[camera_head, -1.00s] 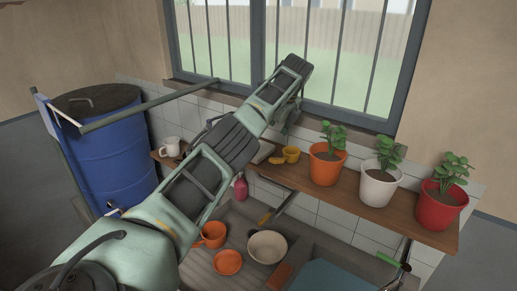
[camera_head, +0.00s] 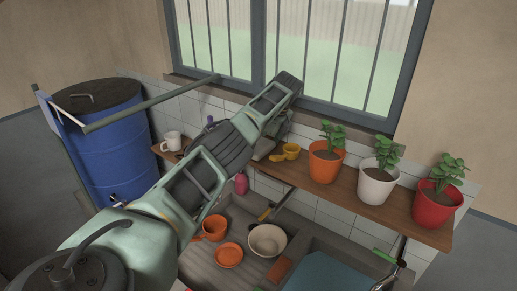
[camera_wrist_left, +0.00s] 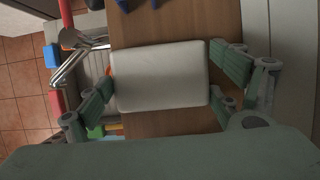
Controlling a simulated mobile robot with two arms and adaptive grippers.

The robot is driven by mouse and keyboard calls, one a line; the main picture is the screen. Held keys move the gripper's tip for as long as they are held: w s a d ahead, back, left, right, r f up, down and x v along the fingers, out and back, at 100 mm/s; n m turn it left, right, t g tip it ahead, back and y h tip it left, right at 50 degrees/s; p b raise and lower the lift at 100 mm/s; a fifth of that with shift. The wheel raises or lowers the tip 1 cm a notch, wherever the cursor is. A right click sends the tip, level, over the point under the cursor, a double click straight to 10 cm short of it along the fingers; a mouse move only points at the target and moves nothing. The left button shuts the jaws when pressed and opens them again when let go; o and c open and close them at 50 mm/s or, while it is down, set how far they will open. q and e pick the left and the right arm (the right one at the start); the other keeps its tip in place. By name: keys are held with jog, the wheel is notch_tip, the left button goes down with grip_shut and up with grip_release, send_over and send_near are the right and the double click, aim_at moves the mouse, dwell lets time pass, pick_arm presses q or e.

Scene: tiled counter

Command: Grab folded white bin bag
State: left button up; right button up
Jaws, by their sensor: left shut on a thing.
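The folded white bin bag (camera_wrist_left: 160,77) is a pale, rounded rectangular pad in the left wrist view, over the brown wooden shelf (camera_wrist_left: 185,20). My left gripper (camera_wrist_left: 163,78) has its green finger pads on the bag's left and right sides, shut on it. In the head view my left arm reaches from the lower left to the shelf (camera_head: 385,208) below the window. There my left gripper (camera_head: 268,145) and the bag are mostly hidden by the arm. My right gripper is not in view.
A white mug (camera_head: 172,141) stands left. Below is a sink area with a cream bowl (camera_head: 267,242). A blue barrel (camera_head: 113,150) stands left.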

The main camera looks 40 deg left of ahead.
aim_at(260, 145)
pick_arm(q)
jog(key=shift+c, duration=0.5)
jog(key=shift+r+b, duration=0.5)
jog(key=shift+r, duration=0.05)
notch_tip(260, 145, up, 2)
jog(key=shift+r+b, duration=0.15)
jog(key=shift+b, duration=0.65)
jog(key=shift+s+d+r+b, duration=0.3)
jog(key=shift+d+r+b, duration=0.1)
jog(key=shift+d+b, duration=0.15)
jog(key=shift+s+d+r+b, duration=0.25)
jog(key=shift+d+r+b, duration=0.15)
jog(key=shift+b, duration=0.2)
jog(key=shift+s+d+r+p, duration=0.8)
jog(key=shift+d+r, duration=0.2)
jog(key=shift+d, duration=0.35)
jog(key=shift+s+d+r+p, duration=0.85)
jog(key=shift+d+r, duration=0.15)
jog(key=shift+d, duration=0.35)
jog(key=shift+s+d+r+p, duration=0.8)
jog(key=shift+d+r, duration=0.2)
jog(key=shift+d, duration=0.35)
